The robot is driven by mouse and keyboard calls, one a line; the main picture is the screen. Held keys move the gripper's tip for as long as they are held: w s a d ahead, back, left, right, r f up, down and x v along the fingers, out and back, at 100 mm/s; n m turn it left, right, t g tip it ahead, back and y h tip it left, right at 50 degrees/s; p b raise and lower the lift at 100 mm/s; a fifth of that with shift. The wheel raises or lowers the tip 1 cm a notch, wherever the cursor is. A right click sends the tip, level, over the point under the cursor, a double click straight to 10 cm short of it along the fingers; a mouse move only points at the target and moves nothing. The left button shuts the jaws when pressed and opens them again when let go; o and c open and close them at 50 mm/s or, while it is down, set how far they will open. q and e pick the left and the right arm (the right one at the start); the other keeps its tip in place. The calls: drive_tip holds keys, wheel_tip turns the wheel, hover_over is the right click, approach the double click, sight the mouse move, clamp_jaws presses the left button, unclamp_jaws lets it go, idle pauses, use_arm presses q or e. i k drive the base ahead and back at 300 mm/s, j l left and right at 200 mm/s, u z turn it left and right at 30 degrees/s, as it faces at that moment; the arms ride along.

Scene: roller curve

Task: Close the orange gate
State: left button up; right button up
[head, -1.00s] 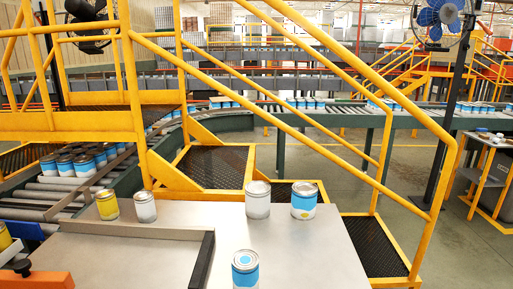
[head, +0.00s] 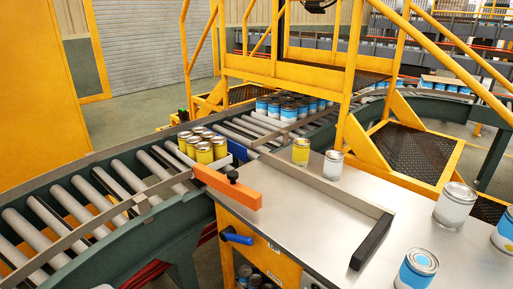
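The orange gate (head: 226,186) is a short orange bar with a black knob (head: 232,176) on top. It lies at the left corner of the steel table, beside the roller conveyor (head: 90,203). Its far end is close to a tray of yellow cans (head: 203,148) on the rollers. I cannot tell for sure whether it is open or closed. A blue handle (head: 236,237) sits below it on the orange cabinet. Neither of my grippers is in view.
The steel table (head: 330,225) has a raised edge and a black bar (head: 372,242). A yellow can (head: 301,151), a white can (head: 333,165) and other cans stand on it. Blue cans (head: 290,107) sit farther up the conveyor. Yellow stair rails (head: 350,75) rise behind.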

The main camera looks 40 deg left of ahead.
sight(228, 185)
drive_tip(key=u, duration=1.65)
